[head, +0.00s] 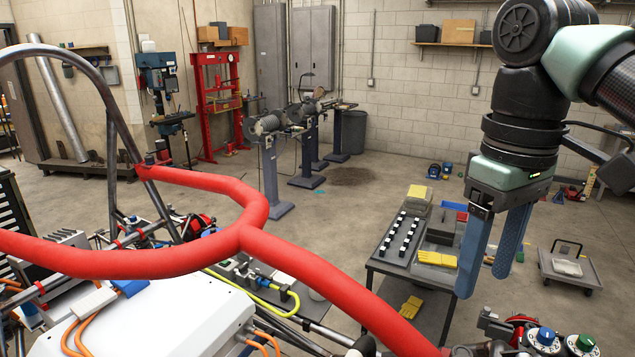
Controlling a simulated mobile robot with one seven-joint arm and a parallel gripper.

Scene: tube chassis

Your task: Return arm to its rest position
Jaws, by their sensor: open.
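My gripper (493,275) hangs from my arm at the upper right of the head view, with its two blue fingers pointing down. The fingers stand apart with nothing between them. In the picture the gripper overlaps the right side of a small work table (382,267), and I cannot tell how far above or in front of the table it is. The red padded tube (190,181) of the chassis crosses the view to the left, apart from the gripper.
The table carries a black tray with white pieces (400,238) and yellow gloves (436,259). A white box (160,318) with orange cables sits inside the chassis. Knobs (545,337) show at bottom right. A flat cart (571,268) stands at right. Floor behind the table is mostly clear.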

